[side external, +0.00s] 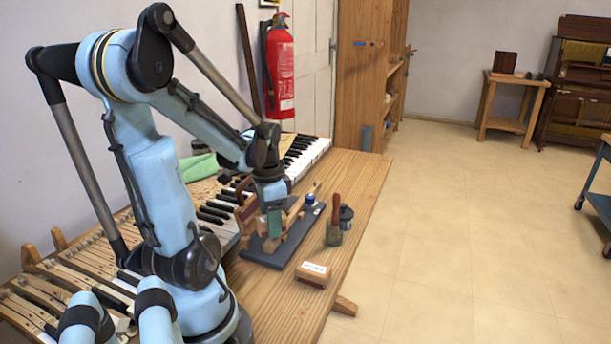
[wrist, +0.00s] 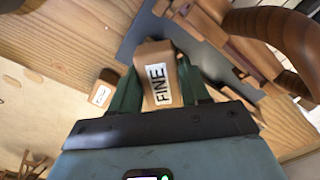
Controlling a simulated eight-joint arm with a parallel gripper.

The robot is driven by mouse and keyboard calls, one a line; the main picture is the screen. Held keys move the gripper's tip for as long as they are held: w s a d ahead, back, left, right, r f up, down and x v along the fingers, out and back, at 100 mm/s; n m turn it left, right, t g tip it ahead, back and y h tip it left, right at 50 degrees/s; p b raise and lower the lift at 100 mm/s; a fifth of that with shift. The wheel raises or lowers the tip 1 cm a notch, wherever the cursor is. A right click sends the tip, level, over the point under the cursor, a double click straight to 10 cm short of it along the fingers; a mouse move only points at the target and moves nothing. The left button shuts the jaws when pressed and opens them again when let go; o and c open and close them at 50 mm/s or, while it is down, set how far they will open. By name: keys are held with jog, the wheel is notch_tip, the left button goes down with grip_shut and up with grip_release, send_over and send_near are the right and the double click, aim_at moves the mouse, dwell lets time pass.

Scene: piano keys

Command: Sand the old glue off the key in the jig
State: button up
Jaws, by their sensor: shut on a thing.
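My gripper (side external: 274,222) is shut on a wooden sanding block (wrist: 157,72) with a white label reading "FINE". In the wrist view the block sits between my two dark green fingers (wrist: 155,90). In the side view my gripper points down over the dark grey jig base (side external: 290,239), with the block low over the base; whether it touches anything there cannot be told. The jig base (wrist: 148,32) and its wooden parts show beyond my fingers in the wrist view. The key in the jig is not clearly made out, being partly hidden by my gripper and the block.
A second labelled block (side external: 313,273) lies on the bench near the right edge; it also shows in the wrist view (wrist: 102,94). Piano keys (side external: 215,212) run behind.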

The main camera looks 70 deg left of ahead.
aim_at(294, 211)
notch_tip(294, 211, down, 2)
jog(key=shift+f, duration=0.1)
jog(key=shift+w+a+r, duration=0.2)
jog(key=shift+w+a, duration=0.25)
jog(key=shift+c, duration=0.5)
jog(key=shift+w+a+f, duration=0.25)
jog(key=shift+w+a, duration=0.3)
jog(key=shift+w, duration=0.05)
jog(key=shift+w+a, duration=3.2)
jog(key=s+d, duration=0.4)
jog(key=shift+s+d+f, duration=0.15)
jog(key=shift+s+d, duration=0.1)
jog(key=shift+s, duration=0.05)
jog(key=shift+s+d, duration=0.25)
jog(key=shift+d, duration=0.05)
jog(key=shift+s+d, duration=0.2)
jog(key=shift+s, duration=0.05)
jog(key=shift+s+d, duration=1.35)
jog(key=shift+s+d+r, duration=0.15)
jog(key=shift+r, duration=3.9)
